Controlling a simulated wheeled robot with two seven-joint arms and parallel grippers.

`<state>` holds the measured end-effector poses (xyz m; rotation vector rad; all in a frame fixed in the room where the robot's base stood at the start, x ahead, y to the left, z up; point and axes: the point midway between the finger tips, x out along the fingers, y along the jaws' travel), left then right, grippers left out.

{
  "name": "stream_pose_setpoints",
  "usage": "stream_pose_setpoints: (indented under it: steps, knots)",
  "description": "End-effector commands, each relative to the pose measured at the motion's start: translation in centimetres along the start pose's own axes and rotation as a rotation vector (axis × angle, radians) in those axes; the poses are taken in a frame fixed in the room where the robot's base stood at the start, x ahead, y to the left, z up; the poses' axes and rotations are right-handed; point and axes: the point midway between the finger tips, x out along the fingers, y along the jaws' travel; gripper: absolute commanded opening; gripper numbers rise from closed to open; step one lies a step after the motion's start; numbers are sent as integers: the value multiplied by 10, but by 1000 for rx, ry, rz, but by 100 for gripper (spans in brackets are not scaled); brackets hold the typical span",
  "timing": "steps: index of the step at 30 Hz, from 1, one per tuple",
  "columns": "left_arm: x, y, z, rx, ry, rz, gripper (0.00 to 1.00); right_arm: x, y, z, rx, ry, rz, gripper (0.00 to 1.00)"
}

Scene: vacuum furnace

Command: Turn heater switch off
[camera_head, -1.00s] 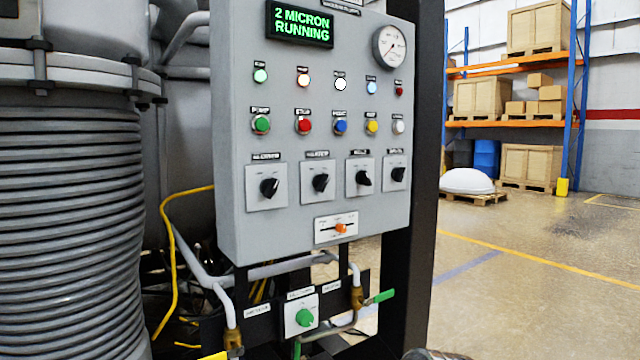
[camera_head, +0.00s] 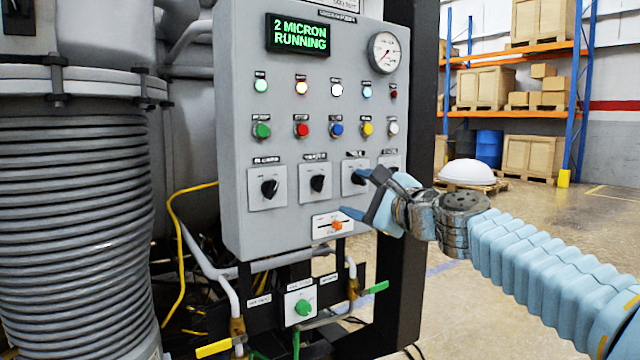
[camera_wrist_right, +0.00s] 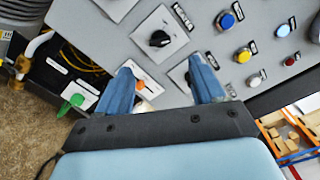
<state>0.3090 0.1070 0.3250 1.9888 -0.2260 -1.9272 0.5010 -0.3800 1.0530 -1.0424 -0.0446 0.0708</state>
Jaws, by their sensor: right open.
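The first knob (camera_head: 269,188), second knob (camera_head: 317,184) and third knob (camera_head: 357,178) show in the head view. The fourth is mostly hidden behind my right gripper (camera_head: 364,192). That gripper is open and empty in front of the panel's lower right. My left gripper is out of view.
An orange slider (camera_head: 337,225) sits below the knobs, close to the lower finger. Coloured buttons and lamps sit above. A green knob (camera_head: 303,307) and pipes are below the panel. A ribbed column (camera_head: 75,220) stands left. Open floor lies right.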

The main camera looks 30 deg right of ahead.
Motion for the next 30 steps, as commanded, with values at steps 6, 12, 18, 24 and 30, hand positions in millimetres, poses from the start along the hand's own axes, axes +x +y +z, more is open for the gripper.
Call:
stream_pose_setpoints:
  steps: [6,12,18,24,30]
  knots:
    - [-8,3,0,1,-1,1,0,52,0,0,-1,2,4,68]
    - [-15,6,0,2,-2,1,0,94,0,0,-2,2,4,68]
    - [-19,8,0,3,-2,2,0,116,0,0,-4,2,2,68]
    - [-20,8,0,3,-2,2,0,121,2,-1,-4,2,2,68]
    - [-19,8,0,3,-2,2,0,121,2,-1,-4,3,2,60]
